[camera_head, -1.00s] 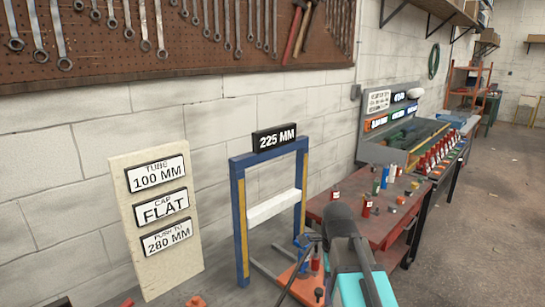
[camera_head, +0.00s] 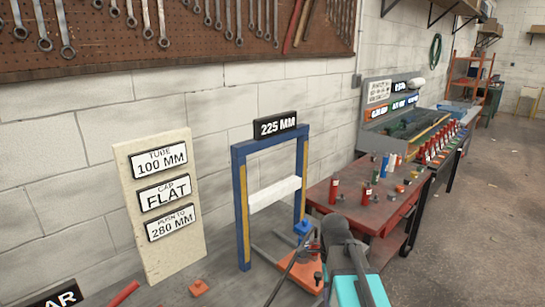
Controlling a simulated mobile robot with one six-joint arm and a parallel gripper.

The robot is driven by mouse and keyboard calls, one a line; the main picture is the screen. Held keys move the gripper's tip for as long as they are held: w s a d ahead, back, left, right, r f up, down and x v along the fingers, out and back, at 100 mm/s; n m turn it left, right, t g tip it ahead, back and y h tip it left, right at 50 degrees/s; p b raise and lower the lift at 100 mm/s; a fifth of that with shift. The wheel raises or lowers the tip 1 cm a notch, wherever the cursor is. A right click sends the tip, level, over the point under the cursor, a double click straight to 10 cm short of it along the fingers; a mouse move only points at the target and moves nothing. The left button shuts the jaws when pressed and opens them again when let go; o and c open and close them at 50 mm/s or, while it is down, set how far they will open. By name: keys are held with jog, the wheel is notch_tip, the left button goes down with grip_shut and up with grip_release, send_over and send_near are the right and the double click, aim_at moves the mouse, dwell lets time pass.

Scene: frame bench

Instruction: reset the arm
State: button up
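Part of my arm (camera_head: 338,232), a dark grey link with a teal section (camera_head: 357,291), rises from the bottom edge right of centre. My gripper itself does not show, so I cannot see its fingers or anything in them. A blue press-like frame (camera_head: 241,212) with a "225 MM" sign (camera_head: 275,126) on top stands behind and left of the arm. A white bar (camera_head: 274,195) crosses the frame. An orange plate (camera_head: 296,268) lies at its foot, partly hidden by my arm.
A pale board (camera_head: 145,250) reads "TUBE 100 MM", "CAP FLAT", "PUSH TO 280 MM". A red table (camera_head: 335,217) with small bottles stands right of the frame. A red bar (camera_head: 124,294) and an orange block (camera_head: 197,287) lie at lower left. The floor (camera_head: 490,220) at right is clear.

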jog(key=s+f+n+g, duration=0.1)
jog(key=s+f+n, duration=0.5)
jog(key=s+f, duration=0.3)
jog(key=s+f+n+g, duration=0.1)
jog(key=s+f+n, duration=0.6)
jog(key=f, duration=1.1)
jog(key=s+f+n+g+b, duration=0.1)
jog(key=s+f+n, duration=0.5)
jog(key=s+f, duration=0.7)
jog(key=shift+s+d+f+n+g, duration=0.2)
jog(key=shift+d+n+g, duration=0.1)
jog(key=shift+g, duration=0.3)
